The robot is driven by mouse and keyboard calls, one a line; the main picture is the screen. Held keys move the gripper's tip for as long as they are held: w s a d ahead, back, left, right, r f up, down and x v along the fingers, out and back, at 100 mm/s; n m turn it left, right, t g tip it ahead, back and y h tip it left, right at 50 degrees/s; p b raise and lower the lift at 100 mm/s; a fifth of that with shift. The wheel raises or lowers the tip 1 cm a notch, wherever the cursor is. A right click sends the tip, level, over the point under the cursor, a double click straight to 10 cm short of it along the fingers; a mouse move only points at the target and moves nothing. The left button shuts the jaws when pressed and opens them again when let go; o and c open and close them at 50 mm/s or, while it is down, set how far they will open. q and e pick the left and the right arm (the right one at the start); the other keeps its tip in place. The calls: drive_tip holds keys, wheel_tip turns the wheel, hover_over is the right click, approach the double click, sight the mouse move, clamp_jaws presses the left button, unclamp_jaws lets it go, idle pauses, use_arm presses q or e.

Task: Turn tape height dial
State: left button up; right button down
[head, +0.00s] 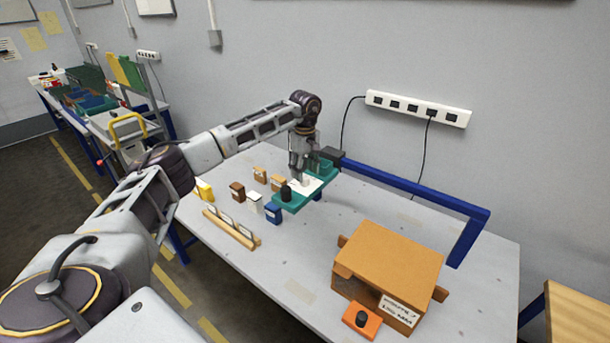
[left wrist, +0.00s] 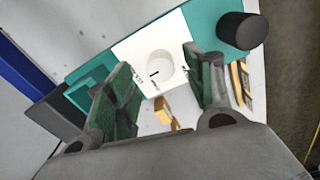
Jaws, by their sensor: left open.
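A white round dial (left wrist: 160,68) with a short black mark stands on a white plate (left wrist: 125,50) in the left wrist view. The plate lies on a teal base (head: 292,203), which has a black knob (head: 286,193) at its near end. The knob also shows in the left wrist view (left wrist: 242,30). My left gripper (head: 302,170) points down over the plate. It is open, with its green-padded fingers on either side of the dial in the left wrist view; I cannot tell whether they touch it. My right gripper is not in view.
A brown box (head: 390,258) and an orange block (head: 361,320) with a black knob stand at the front right. Small coloured blocks and a wooden card rack (head: 231,229) stand left of the base. The table's middle is clear.

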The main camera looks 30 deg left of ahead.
sight(305, 177)
use_arm(q)
wheel_tip(305, 177, up, 10)
drive_tip(key=shift+f, duration=0.2)
drive_tip(key=shift+f, duration=0.1)
idle(0.8)
